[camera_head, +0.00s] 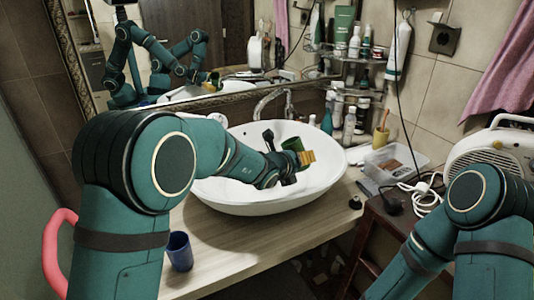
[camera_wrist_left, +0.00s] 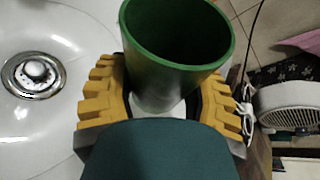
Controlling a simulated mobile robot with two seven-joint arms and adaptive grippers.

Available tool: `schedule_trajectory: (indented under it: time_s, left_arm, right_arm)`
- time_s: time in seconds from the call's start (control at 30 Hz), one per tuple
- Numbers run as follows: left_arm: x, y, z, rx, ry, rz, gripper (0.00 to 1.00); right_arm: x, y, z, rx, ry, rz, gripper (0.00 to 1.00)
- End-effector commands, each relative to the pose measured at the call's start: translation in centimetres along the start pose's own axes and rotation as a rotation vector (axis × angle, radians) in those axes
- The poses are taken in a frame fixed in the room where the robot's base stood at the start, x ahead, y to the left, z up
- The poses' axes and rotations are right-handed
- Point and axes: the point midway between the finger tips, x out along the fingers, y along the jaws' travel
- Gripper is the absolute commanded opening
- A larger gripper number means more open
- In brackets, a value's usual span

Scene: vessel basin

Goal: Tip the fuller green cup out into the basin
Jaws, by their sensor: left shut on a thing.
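My left gripper (camera_head: 299,160) is shut on a green cup (camera_head: 291,145) over the white basin (camera_head: 240,203). In the left wrist view the green cup (camera_wrist_left: 178,35) sits between the yellow finger pads of my left gripper (camera_wrist_left: 164,103), its round mouth showing. I see no liquid in the visible part of its inside; its bottom is hidden. The cup's exact tilt is hard to tell. The basin (camera_wrist_left: 45,130) also shows in the left wrist view, with its metal drain (camera_wrist_left: 33,75). I see no second green cup. My right gripper is out of view.
A blue cup (camera_head: 180,251) stands on the wooden counter (camera_head: 225,245) in front of the basin. The tap (camera_head: 272,100) is behind the basin. A clear plastic box (camera_head: 397,160), bottles and a white fan heater (camera_head: 488,150) are at the right.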

Motion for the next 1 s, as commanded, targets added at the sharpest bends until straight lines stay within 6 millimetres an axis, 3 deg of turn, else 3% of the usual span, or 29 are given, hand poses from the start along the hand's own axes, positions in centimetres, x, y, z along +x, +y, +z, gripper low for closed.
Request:
schedule_trajectory:
  time_s: [1.0]
  left_arm:
    - [-0.6,-3.4,0.5,0.454,-0.049,0.185,0.16]
  right_arm:
    - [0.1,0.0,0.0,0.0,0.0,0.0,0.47]
